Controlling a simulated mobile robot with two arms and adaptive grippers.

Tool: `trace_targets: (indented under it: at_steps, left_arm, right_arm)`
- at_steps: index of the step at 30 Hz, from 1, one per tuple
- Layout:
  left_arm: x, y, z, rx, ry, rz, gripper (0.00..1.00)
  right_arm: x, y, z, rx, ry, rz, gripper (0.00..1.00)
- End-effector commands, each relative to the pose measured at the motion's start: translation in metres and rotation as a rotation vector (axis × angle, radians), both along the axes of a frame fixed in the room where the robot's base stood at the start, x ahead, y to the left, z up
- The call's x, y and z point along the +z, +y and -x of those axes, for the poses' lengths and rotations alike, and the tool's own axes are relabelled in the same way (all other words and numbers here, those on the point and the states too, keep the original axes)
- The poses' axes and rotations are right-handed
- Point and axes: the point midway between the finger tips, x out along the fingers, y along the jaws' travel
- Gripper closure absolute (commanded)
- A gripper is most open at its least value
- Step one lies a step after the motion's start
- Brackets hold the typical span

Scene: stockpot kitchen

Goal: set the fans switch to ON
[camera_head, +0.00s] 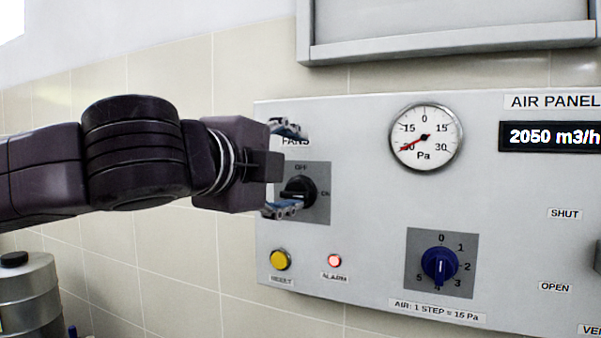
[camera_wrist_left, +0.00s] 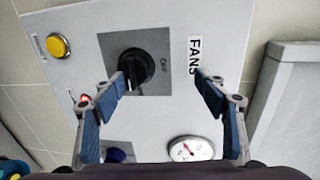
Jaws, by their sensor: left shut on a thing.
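The fans switch (camera_head: 298,192) is a black rotary knob on a dark grey plate at the left of the air panel. OFF is printed above it and ON to its right. It also shows in the left wrist view (camera_wrist_left: 136,66). I cannot tell surely which mark the knob points to. My left gripper (camera_head: 284,168) is at this switch, its blue-grey fingers spread above and below in the head view. In the left wrist view, one finger of the gripper (camera_wrist_left: 162,82) lies against the knob; the other stands by the FANS label. My right gripper is out of view.
Below the switch are a yellow button (camera_head: 281,260) and a lit red alarm lamp (camera_head: 334,261). A blue air knob (camera_head: 439,265) and a round pressure gauge (camera_head: 425,138) are to the right. A metal pot (camera_head: 28,292) stands at lower left.

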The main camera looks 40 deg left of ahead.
Motion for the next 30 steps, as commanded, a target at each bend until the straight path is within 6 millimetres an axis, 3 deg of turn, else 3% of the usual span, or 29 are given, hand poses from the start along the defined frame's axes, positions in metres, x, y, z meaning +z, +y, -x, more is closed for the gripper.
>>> trace_targets:
  at_steps: [1,21,30]
  left_arm:
    - [0.021,-0.003,0.008,-0.005,-0.047,-0.017,0.50]
    - [0.012,-0.016,0.050,-0.003,-0.029,-0.010,0.50]
    - [0.010,-0.017,0.053,-0.003,-0.026,-0.009,0.50]
  right_arm:
    - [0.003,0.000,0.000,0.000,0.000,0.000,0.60]
    - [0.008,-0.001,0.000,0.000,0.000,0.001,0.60]
    - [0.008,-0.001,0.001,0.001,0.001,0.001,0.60]
